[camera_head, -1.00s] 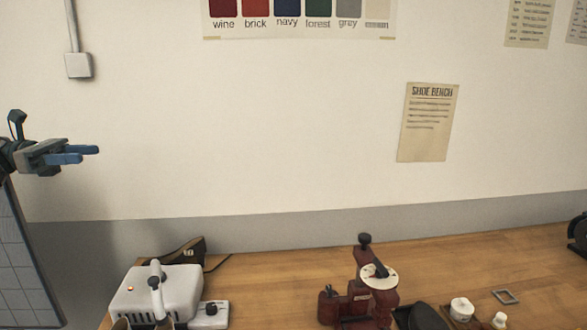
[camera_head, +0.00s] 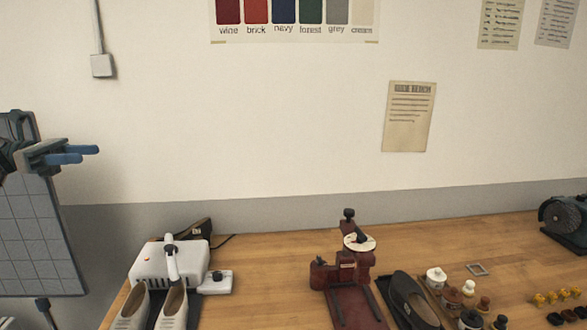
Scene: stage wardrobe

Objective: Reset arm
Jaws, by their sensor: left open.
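My left gripper (camera_head: 72,154) shows at the left edge of the head view, with two blue fingers pointing right. It is open and empty, held in the air in front of the wall, above and left of the bench. Nothing is between or touching its fingers. My right gripper is not in view.
The wooden bench (camera_head: 270,262) holds a white machine (camera_head: 160,266), pale shoes (camera_head: 173,308), a dark red press (camera_head: 347,272), a dark shoe (camera_head: 408,298), small jars (camera_head: 452,297) and a grinder (camera_head: 565,218). A grey gridded panel (camera_head: 38,240) stands at left.

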